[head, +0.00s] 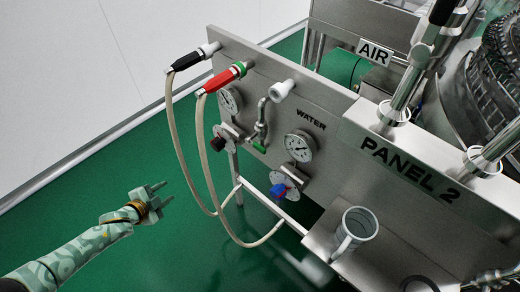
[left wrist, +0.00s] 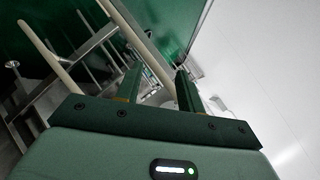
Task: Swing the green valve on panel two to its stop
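Panel two (head: 405,172) is a steel panel labelled "PANEL 2". The green valve handle (head: 260,147) is small and sits at the foot of a bent steel pipe, between two round gauges. My left gripper (head: 156,190) is to the left of the panel, apart from it, over the green floor. Its two fingers are spread with nothing between them. The left wrist view also shows its fingers (left wrist: 158,88) apart and empty, with pale hoses beyond. The green valve cannot be made out there. My right gripper is not clearly seen.
A red-handled hose (head: 222,78) and a black-handled hose (head: 190,60) hang in loops between my left gripper and the panel. A metal jug (head: 354,231) stands on the shelf.

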